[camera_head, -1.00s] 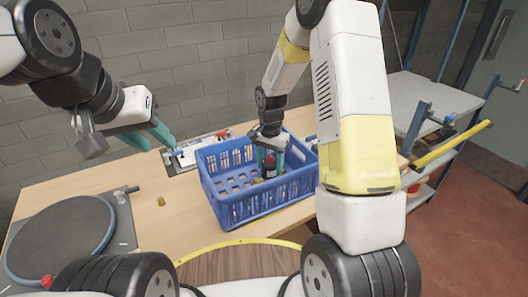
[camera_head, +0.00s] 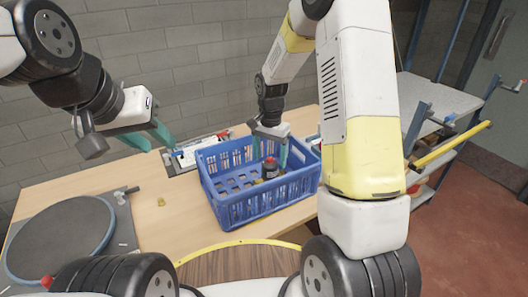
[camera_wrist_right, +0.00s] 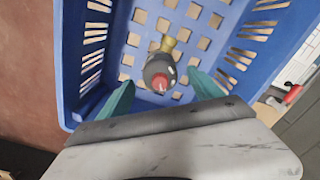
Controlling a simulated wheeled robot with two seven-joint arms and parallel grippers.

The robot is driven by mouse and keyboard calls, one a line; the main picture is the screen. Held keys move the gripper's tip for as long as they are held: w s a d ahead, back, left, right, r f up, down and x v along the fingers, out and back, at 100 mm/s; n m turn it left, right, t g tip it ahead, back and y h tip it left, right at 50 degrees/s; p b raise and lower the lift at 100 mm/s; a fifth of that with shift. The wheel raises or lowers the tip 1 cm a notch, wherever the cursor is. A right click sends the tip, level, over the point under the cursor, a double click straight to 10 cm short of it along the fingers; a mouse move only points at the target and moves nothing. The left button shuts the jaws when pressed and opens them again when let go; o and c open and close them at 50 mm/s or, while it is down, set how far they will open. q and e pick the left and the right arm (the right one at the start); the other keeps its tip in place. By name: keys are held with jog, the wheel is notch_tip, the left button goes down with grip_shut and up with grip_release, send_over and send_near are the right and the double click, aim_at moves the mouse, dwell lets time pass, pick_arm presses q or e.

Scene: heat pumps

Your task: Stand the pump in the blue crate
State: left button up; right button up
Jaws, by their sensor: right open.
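The blue crate (camera_head: 262,199) stands on the wooden table. The pump (camera_head: 270,168), dark with a red cap and a brass fitting, is inside it, and appears upright on the crate floor. In the right wrist view the pump (camera_wrist_right: 160,73) shows from above, near the crate's (camera_wrist_right: 250,22) slotted floor. My right gripper (camera_head: 269,152) is over the crate, just above the pump; its green fingers (camera_wrist_right: 162,98) are spread wide on either side, with the pump free between and beyond them. My left gripper (camera_head: 160,138) is empty in the air left of the crate; its green fingers look apart.
A round grey turntable (camera_head: 62,240) lies at the table's left. A small brass fitting (camera_head: 161,202) lies on the table between it and the crate. A tray with tools (camera_head: 185,156) is behind the crate. A grey shelf (camera_head: 432,103) stands at right.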

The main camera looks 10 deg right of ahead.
notch_tip(320, 180, up, 8)
jog(key=shift+r, duration=0.2)
jog(key=s+d+r+n+t+y, duration=0.1)
jog(key=s+d+r+n+t, duration=0.15)
jog(key=s+r, duration=0.85)
jog(key=s+r+n+t+y, duration=0.1)
jog(key=s+r+n+t, duration=0.2)
jog(key=s, duration=0.9)
jog(key=shift+s+d+r+n+t, duration=0.15)
jog(key=shift+r+n+t, duration=0.2)
jog(key=shift+r+n, duration=0.65)
